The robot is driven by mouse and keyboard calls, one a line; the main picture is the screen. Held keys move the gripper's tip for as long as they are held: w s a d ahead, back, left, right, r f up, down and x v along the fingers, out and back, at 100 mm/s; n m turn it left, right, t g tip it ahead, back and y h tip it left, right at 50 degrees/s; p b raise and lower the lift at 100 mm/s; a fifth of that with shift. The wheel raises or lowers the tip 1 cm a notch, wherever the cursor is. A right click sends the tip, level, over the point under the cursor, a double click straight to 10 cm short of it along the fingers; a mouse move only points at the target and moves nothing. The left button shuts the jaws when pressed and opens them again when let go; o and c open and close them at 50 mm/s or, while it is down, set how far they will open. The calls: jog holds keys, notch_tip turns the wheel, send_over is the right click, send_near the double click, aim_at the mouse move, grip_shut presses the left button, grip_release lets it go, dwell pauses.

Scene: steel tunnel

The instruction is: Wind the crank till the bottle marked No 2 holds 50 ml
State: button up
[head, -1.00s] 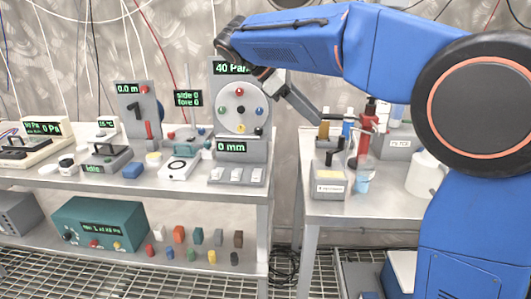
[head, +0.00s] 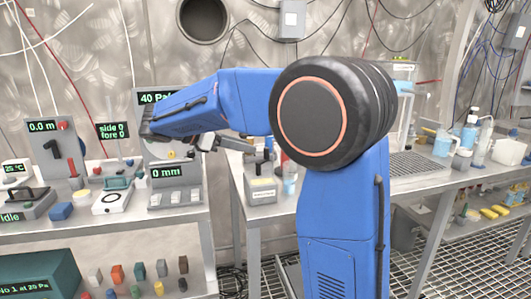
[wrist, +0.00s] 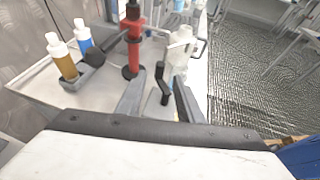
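In the wrist view my gripper (wrist: 161,76) is open, its two grey fingers apart. A black upright piece (wrist: 160,88) shows between or beyond them; I cannot tell whether they touch it. In the head view my gripper (head: 240,146) is partly hidden near the right-hand table. No label reading No 2 is legible, and no bottle level can be read.
Brown (wrist: 63,60) and blue (wrist: 83,38) capped bottles stand at left in the wrist view. More bottles (head: 443,143) stand farther right. Floor grating is clear.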

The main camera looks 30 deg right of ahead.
aim_at(267, 158)
jog(key=x, duration=0.9)
grip_shut()
